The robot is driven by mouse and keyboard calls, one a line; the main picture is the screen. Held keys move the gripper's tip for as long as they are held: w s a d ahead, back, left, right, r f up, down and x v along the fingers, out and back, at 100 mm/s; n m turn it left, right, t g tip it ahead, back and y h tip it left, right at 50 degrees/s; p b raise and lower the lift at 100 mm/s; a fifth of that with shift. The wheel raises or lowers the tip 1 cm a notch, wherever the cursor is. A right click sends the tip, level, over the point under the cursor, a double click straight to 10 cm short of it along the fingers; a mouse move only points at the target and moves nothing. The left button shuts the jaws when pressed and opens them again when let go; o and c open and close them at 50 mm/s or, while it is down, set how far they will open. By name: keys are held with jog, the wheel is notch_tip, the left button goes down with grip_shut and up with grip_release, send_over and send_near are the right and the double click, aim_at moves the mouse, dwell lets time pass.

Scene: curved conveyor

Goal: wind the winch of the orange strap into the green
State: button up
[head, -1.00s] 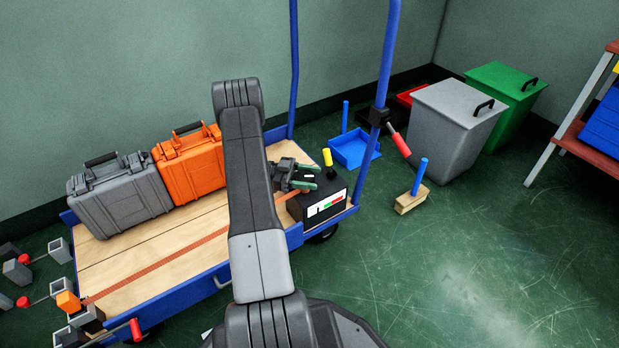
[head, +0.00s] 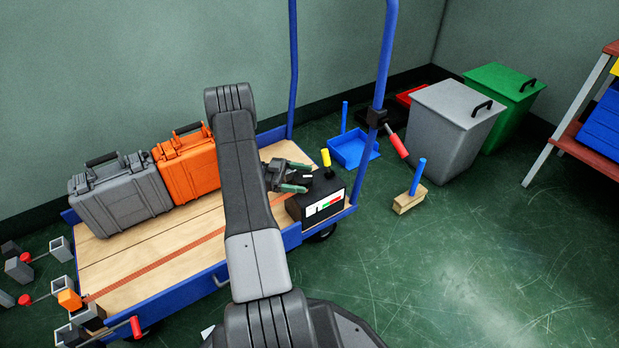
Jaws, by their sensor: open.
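The orange strap (head: 165,263) runs lengthwise along the wooden deck of a blue cart. Its right end goes behind my arm, towards a black winch box (head: 303,212) at the deck's right end. The box has a crank with a yellow knob (head: 326,158) on top and a gauge (head: 325,207) with white, red and green on its front. The gauge's pointer is too small to read surely. My gripper (head: 297,177) is open, its green-tipped fingers just left of the crank, above the box. It appears empty and apart from the knob.
A grey case (head: 120,196) and an orange case (head: 188,168) stand at the deck's back edge. Blue upright posts (head: 382,75) rise at the cart's right end, one with a red-gripped lever (head: 398,146). Bins (head: 455,115) stand behind; the floor at right is mostly clear.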

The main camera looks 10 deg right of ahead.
aim_at(309, 178)
jog(key=p+v, duration=0.1)
jog(key=v, duration=0.3)
jog(key=shift+s+a, duration=0.1)
jog(key=b+x, duration=0.2)
jog(key=x, duration=0.4)
jog(key=shift+d, duration=0.35)
jog(key=shift+s+d+b, duration=0.1)
jog(key=shift+d+b, duration=0.15)
jog(key=shift+b, duration=0.05)
jog(key=shift+n+t, duration=0.3)
jog(key=shift+t, duration=0.1)
jog(key=shift+a, duration=0.1)
